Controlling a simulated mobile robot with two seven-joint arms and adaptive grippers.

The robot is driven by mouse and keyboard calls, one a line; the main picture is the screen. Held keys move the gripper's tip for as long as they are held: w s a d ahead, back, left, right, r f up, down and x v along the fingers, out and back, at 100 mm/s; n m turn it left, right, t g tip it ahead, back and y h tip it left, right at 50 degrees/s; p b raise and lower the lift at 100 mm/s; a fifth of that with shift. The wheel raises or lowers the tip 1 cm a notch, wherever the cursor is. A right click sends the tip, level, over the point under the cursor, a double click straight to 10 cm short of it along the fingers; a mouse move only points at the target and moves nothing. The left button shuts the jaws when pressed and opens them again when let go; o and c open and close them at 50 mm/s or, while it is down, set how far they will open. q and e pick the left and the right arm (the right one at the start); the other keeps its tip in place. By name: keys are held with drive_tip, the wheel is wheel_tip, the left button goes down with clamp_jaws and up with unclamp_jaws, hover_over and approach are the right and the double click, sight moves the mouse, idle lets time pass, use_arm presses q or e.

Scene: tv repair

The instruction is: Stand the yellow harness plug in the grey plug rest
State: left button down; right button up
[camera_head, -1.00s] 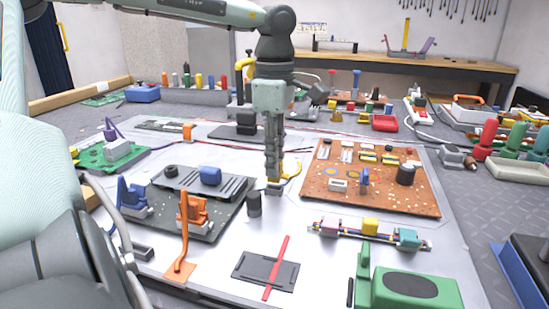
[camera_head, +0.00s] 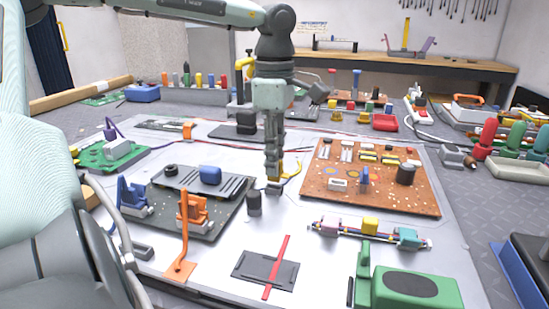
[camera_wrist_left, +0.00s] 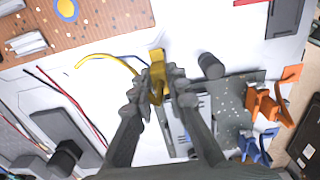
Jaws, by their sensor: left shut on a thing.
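My left gripper (camera_head: 274,178) points down over the middle of the white work mat (camera_head: 200,262). It is shut on the yellow harness plug (camera_wrist_left: 157,72), which shows between the fingertips in the left wrist view. A yellow wire (camera_head: 293,171) curves away from the plug to the right; it also shows in the left wrist view (camera_wrist_left: 104,57). A small grey block (camera_head: 275,188), possibly the grey plug rest, sits right at the fingertips in the head view. I cannot tell whether the plug touches it. My right gripper is not in view.
A dark cylinder (camera_head: 254,204) stands close beside the fingertips. A dark board (camera_head: 222,212) with orange and blue clips lies left, a brown circuit board (camera_head: 320,198) right. A grey plate (camera_head: 250,265) with a red strip lies in front.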

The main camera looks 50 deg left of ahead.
use_arm(q)
drive_tip(key=shift+f+b, duration=0.9)
drive_tip(key=shift+f, duration=0.3)
drive_tip(key=c, duration=1.4)
unclamp_jaws()
wheel_tip(320, 180, up, 12)
drive_tip(key=shift+r, duration=0.1)
